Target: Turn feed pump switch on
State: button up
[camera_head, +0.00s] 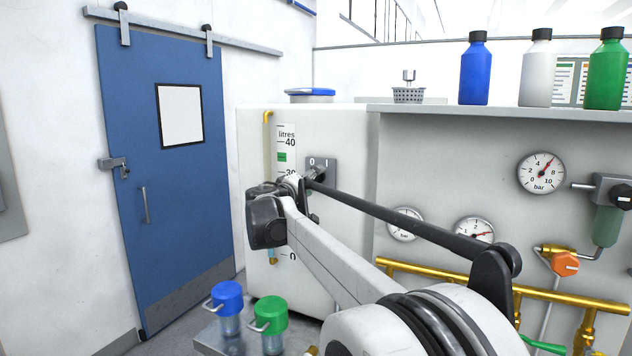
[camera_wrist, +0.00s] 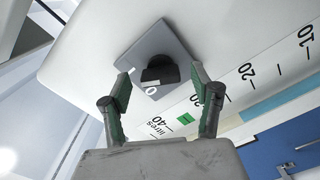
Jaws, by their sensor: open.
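A rotary switch has a grey plate (camera_head: 324,163) marked 0 and I, on the front of the white tank; no name on it is legible. In the wrist view its plate (camera_wrist: 178,44) is tilted and its dark knob (camera_wrist: 160,72) shows between my fingers. My gripper (camera_wrist: 161,88) is open, with one green-padded finger on each side of the knob in the picture. I cannot tell whether the fingers touch it. In the head view my gripper (camera_head: 312,186) is beside the plate, and my arm hides most of the knob. Which mark the knob points to is unclear.
The white tank (camera_head: 349,140) carries a litre scale (camera_head: 286,150) left of the switch. Pressure gauges (camera_head: 540,172) and brass pipes (camera_head: 560,297) are to the right. A blue door (camera_head: 170,200) is at left.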

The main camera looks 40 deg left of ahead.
jog(key=v, duration=0.9)
jog(key=shift+s, duration=0.1)
